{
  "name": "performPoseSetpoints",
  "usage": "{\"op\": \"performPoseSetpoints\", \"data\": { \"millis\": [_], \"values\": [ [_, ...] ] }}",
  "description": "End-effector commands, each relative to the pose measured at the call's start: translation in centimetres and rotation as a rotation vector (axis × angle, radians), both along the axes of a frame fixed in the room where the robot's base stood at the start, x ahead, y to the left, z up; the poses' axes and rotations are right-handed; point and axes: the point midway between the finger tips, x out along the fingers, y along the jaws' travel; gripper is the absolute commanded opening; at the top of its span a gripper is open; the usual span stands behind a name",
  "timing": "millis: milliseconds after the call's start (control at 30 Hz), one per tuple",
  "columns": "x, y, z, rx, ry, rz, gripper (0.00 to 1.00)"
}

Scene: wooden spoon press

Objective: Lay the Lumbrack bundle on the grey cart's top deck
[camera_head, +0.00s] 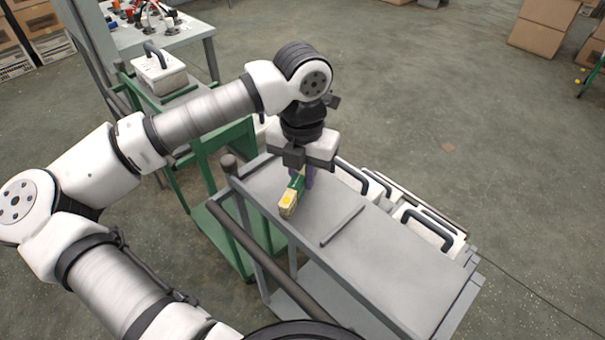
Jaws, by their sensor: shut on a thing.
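My gripper (306,176) points down over the far left part of the grey cart's top deck (392,262). It is shut on the Lumbrack bundle (288,203), a small light wooden bundle with a green band and a yellow spot on its end. The bundle's near end sticks out toward the lower left. Its far end is hidden behind the gripper. I cannot tell whether the bundle touches the deck or hangs just above it.
A raised grey strip (343,226) crosses the deck, and its right part is bare. White cases with dark handles (428,226) stand along the deck's far side. A green cart (222,140) stands at left, with a white case (160,75) behind. Cardboard boxes (545,25) stand at back right.

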Motion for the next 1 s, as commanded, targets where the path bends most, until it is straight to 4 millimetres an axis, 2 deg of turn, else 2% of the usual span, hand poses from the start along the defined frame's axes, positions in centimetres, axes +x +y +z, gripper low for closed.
{"op": "performPoseSetpoints", "data": {
  "millis": [100, 500, 533, 667, 1000],
  "values": [
    [-0.05, -0.04, -0.76, 0.0, 0.0, -0.001, 0.0],
    [-0.02, -0.02, -1.27, 0.001, 0.0, -0.001, 0.0],
    [-0.02, -0.02, -1.14, 0.001, 0.0, -0.001, 0.18],
    [-0.02, -0.02, -1.08, 0.0, 0.0, -0.001, 0.35],
    [-0.02, -0.02, -0.89, 0.0, 0.0, -0.001, 0.37]
  ]
}}
